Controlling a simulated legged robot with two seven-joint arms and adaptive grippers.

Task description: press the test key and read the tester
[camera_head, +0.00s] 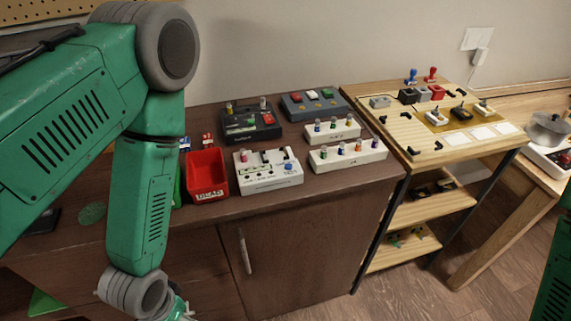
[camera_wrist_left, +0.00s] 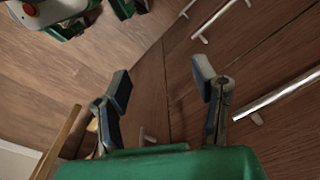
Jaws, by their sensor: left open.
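The tester looks to be the white box (camera_head: 268,182) on the brown cabinet top, right of the red bin in the head view. It has a blue key (camera_head: 289,166) near its right front, small coloured parts on top and lettering too small to read surely. I cannot make out a reading on it. My left gripper (camera_wrist_left: 163,88) is open and empty in the left wrist view, in front of the cabinet's wooden fronts. In the head view only a bit of it shows at the bottom edge, below the cabinet top and apart from the tester. My right gripper is out of view.
A red bin (camera_head: 207,174) stands left of the tester. Two dark boxes with buttons (camera_head: 250,122) (camera_head: 314,104) and two white peg blocks (camera_head: 333,131) (camera_head: 347,155) stand behind and right. A wooden shelf unit (camera_head: 440,150) is further right. Cabinet handles (camera_wrist_left: 275,97) stick out near the left gripper.

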